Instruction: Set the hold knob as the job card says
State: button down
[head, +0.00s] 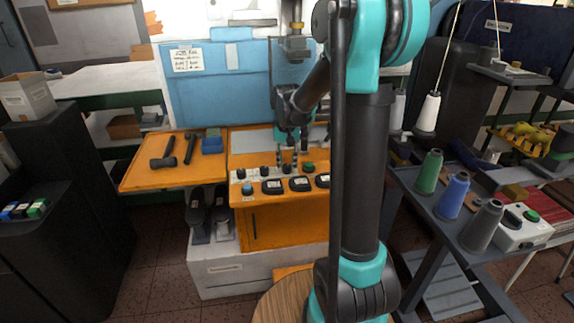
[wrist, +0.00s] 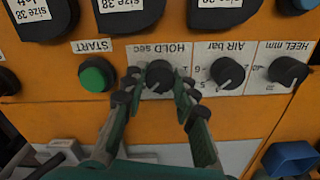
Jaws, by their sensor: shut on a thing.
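The hold knob (wrist: 160,74) is black and round, under the label HOLD sec in the wrist view. My gripper (wrist: 156,92) is shut on it, with one fingertip at each side. The pointer and part of the scale are hard to read. In the head view my gripper (head: 287,163) reaches down to the knob row of the orange machine (head: 285,218). The job card (head: 187,59) is a white sheet with handwriting on the blue panel; its writing is too small to read for sure.
The green START button (wrist: 97,75) is close beside the hold knob. The AIR bar knob (wrist: 228,72) and HEEL mm knob (wrist: 288,72) are on its other side. Hammers (head: 164,153) lie on the orange side shelf. Thread cones (head: 429,171) stand on the right table.

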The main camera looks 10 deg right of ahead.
aim_at(287, 166)
jog(key=c, duration=1.2)
grip_release()
jog(key=shift+r, duration=0.15)
notch_tip(287, 166, up, 12)
jog(key=shift+f, duration=0.15)
